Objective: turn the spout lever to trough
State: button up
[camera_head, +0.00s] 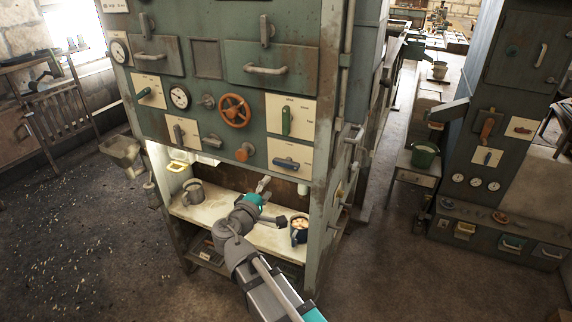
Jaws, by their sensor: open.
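Several levers sit on cream plates, and the labels are too small to read, so I cannot tell which is the spout lever. On the green cabinet front, a green lever (286,121) stands upright and a blue-grey lever (286,163) below it lies about level. On the right-hand machine, an orange-brown lever (487,129) stands near upright, beside a grey spout-like chute (449,111). My gripper (265,184) is open at the cabinet's lower opening, below the blue-grey lever and apart from it. A trough cannot be made out for certain.
An orange handwheel (235,110) juts from the cabinet front. Floor between the machines is clear.

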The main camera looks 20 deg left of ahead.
aim_at(285, 165)
jog(key=w, duration=0.8)
jog(key=w+d, duration=0.1)
jog(key=w, duration=0.4)
grip_shut()
